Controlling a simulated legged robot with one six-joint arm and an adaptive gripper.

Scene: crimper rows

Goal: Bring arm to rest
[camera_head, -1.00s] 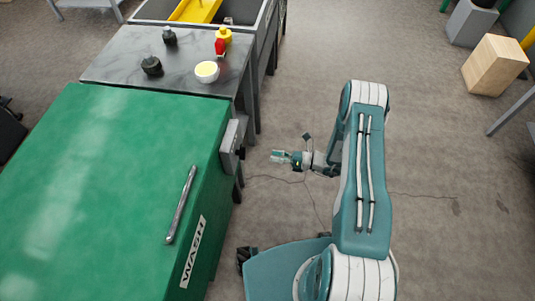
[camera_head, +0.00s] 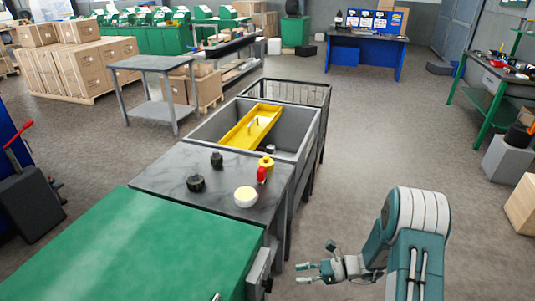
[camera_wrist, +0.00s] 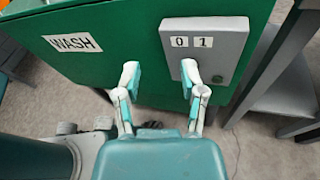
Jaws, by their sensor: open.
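My gripper (camera_head: 308,272) is open and empty in the head view, to the right of the green washer (camera_head: 150,250) and beside its control side. In the wrist view the two fingers of my gripper (camera_wrist: 160,78) are spread apart with nothing between them. Beyond them is the green washer's front (camera_wrist: 95,60) with a WASH label (camera_wrist: 72,43) and a grey switch box (camera_wrist: 205,48) marked 0 and 1. My arm (camera_head: 415,225) is bent at the lower right of the head view.
A grey table (camera_head: 175,165) behind the washer holds a white bowl (camera_head: 245,197), dark parts and a red-and-yellow object (camera_head: 265,168). A sink (camera_head: 300,140) with a yellow tray (camera_head: 250,128) stands behind it. The floor (camera_head: 380,140) to the right is clear.

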